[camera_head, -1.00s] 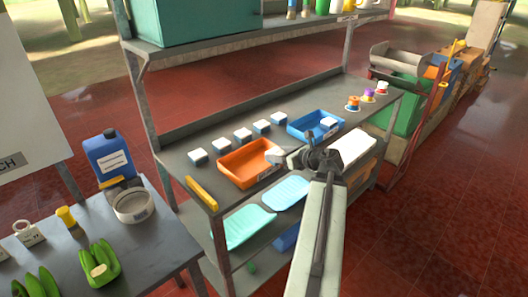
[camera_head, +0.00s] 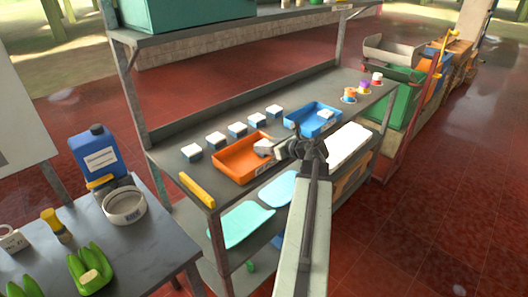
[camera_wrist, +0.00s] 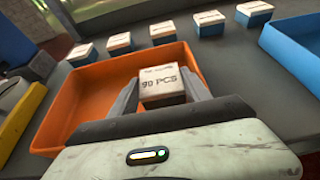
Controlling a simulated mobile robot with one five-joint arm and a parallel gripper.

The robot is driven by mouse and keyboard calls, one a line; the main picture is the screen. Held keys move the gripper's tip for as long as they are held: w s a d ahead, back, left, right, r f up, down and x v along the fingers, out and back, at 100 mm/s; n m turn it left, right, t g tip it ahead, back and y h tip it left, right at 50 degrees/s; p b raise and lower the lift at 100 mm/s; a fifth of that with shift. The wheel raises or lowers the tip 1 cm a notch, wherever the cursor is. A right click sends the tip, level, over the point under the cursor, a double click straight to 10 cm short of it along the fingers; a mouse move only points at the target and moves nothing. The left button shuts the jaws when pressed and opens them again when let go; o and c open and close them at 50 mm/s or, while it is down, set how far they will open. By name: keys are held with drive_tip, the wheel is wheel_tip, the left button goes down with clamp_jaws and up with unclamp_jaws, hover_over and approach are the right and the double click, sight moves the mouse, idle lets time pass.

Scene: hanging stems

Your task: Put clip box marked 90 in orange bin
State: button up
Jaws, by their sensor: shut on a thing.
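The clip box marked "90 PCS" (camera_wrist: 162,86) is a small box with a white top, seen in the wrist view between my gripper's fingers. My gripper (camera_wrist: 163,95) is shut on it. In the wrist view the box appears over the orange bin (camera_wrist: 75,103); how high it is above the bin's floor I cannot tell. In the head view the orange bin (camera_head: 232,166) stands on the grey workbench, and my gripper (camera_head: 266,147) reaches over its right side.
Several similar boxes (camera_head: 215,139) stand in a row behind the orange bin. A blue bin (camera_head: 302,112) with a white-topped box in it is to the right. A yellow object (camera_head: 197,190) lies at the bench's left front corner. Coloured reels (camera_head: 363,87) stand at the far right.

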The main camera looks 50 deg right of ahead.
drive_tip(key=shift+w+a, duration=0.25)
drive_tip(key=shift+w, duration=0.1)
drive_tip(key=shift+f, duration=0.3)
drive_tip(key=o, duration=1.4)
drive_tip(key=shift+r, duration=0.1)
drive_tip(key=shift+c, duration=0.2)
drive_tip(key=shift+r, duration=0.1)
drive_tip(key=shift+s+r+p, duration=0.25)
drive_tip(key=shift+p, duration=0.2)
drive_tip(key=p+v, duration=0.4)
drive_tip(key=v, duration=0.7)
drive_tip(key=shift+s, duration=0.2)
